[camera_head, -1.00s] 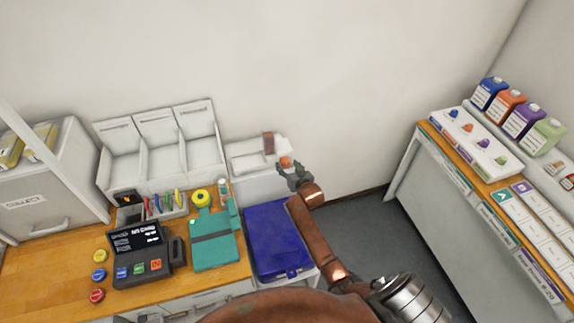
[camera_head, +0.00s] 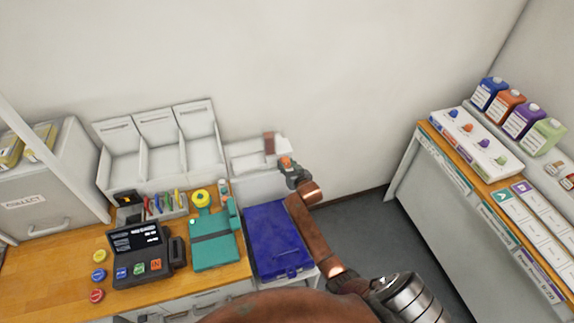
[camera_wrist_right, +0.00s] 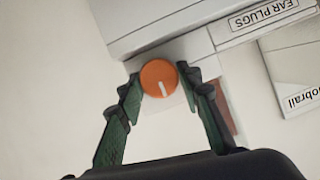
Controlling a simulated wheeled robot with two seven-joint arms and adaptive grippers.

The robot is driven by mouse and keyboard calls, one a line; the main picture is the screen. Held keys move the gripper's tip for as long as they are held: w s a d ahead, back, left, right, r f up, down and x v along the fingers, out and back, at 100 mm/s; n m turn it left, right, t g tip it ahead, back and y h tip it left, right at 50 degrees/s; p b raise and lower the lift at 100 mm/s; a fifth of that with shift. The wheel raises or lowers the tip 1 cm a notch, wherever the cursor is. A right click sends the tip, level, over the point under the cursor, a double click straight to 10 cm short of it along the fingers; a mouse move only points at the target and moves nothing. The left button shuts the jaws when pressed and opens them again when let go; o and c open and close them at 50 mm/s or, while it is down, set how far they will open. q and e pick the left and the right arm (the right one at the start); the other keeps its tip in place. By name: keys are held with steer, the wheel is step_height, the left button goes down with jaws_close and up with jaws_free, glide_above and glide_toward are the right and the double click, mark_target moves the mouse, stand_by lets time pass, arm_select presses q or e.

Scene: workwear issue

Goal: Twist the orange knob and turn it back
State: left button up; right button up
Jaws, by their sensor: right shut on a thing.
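The orange knob (camera_head: 286,161) sits at the front right of a white dispenser (camera_head: 248,156) on the back wall. In the right wrist view the orange knob (camera_wrist_right: 158,72) is a round disc with a white pointer mark aimed downward, slightly right. My right gripper (camera_head: 288,166) is at the knob in the head view. In the wrist view the green-black fingers of my right gripper (camera_wrist_right: 160,80) stand on either side of the knob, shut on it. My left gripper is not in view.
Another counter at right carries a white panel (camera_head: 470,143) with coloured knobs, and several bottles (camera_head: 520,118). The floor between is clear.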

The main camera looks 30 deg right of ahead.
steer(key=shift+c, duration=0.8)
steer(key=shift+a+f+n+h+b, duration=0.15)
steer(key=shift+n+h+b, duration=0.15)
steer(key=shift+n+h, duration=0.35)
steer(key=shift+n+g+h+b, duration=0.3)
steer(key=shift+n+h+b, duration=0.15)
steer(key=shift+n+b, duration=0.5)
steer(key=shift+w+a+f+n+t+h+b, duration=0.15)
steer(key=shift+n+h+b, duration=0.7)
steer(key=shift+n+b, duration=0.95)
steer(key=shift+s+a+n+t+h+b, duration=0.15)
steer(key=shift+n+h+b, duration=0.85)
steer(key=shift+b, duration=1.45)
steer(key=shift+w+f+n+t+h+b, duration=0.15)
steer(key=shift+n+h+b, duration=0.5)
steer(key=shift+n+b, duration=1.25)
steer(key=shift+r+m, duration=0.1)
steer(key=shift+m, duration=0.2)
